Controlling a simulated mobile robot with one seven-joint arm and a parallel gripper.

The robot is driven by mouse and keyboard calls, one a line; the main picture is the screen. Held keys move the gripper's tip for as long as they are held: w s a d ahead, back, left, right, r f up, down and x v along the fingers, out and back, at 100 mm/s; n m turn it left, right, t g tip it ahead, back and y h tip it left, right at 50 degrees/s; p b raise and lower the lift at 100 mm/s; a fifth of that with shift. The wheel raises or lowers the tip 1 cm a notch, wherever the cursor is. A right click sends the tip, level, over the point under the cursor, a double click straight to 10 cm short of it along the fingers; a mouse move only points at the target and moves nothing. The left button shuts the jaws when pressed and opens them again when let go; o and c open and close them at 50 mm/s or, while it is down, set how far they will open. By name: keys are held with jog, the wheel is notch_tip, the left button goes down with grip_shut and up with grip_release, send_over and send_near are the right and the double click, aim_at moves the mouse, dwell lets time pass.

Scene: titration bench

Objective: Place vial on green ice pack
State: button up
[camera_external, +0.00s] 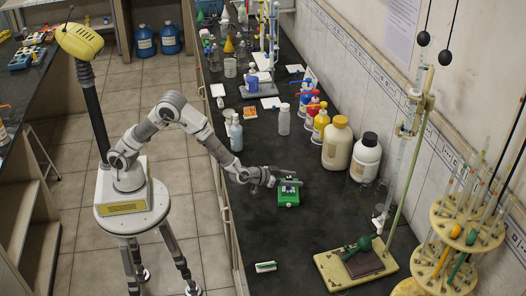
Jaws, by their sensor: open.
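The green ice pack (288,199) is a small green block lying on the dark bench top, near the bench's middle. My arm reaches over the bench from the left, and my gripper (287,177) is open at the far edge of the green pack, low above it. A small dark and whitish patch shows on top of the pack by the fingers; it is too small to tell whether it is the vial. I cannot make out the vial for certain. A pale, clear capped bottle (284,119) stands upright farther back, apart from my gripper.
Large cream (337,143) and white (366,158) bottles stand right of my gripper, with small colored bottles behind. A stand with a yellow base (337,270) and a tiered pipette rack (470,230) are at front right. A small green-white item (265,267) lies in front. Bench between is clear.

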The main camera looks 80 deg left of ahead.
jog(key=p+v, duration=0.1)
jog(key=v, duration=0.9)
jog(key=shift+s, duration=0.3)
jog(key=shift+r, duration=0.15)
notch_tip(320, 180, up, 15)
jog(key=s+a+m+h+p, duration=0.1)
jog(key=s+a+h+p, duration=0.1)
jog(key=h+p, duration=0.15)
jog(key=s+a+r+m+g+h+p, duration=0.2)
jog(key=s+a+r, duration=0.4)
jog(key=s+r, duration=0.25)
jog(key=s+a+f+g+y+p, duration=0.1)
jog(key=s+a, duration=0.4)
jog(key=s, duration=0.5)
jog(key=s+a+f+n+g+y+p, duration=0.1)
jog(key=s+a+g, duration=0.3)
jog(key=s, duration=0.6)
jog(key=shift+s+a+f+g+y+p, duration=0.2)
jog(key=shift+a+f+g+y+p, duration=0.1)
jog(key=shift+a+f+y+p, duration=0.3)
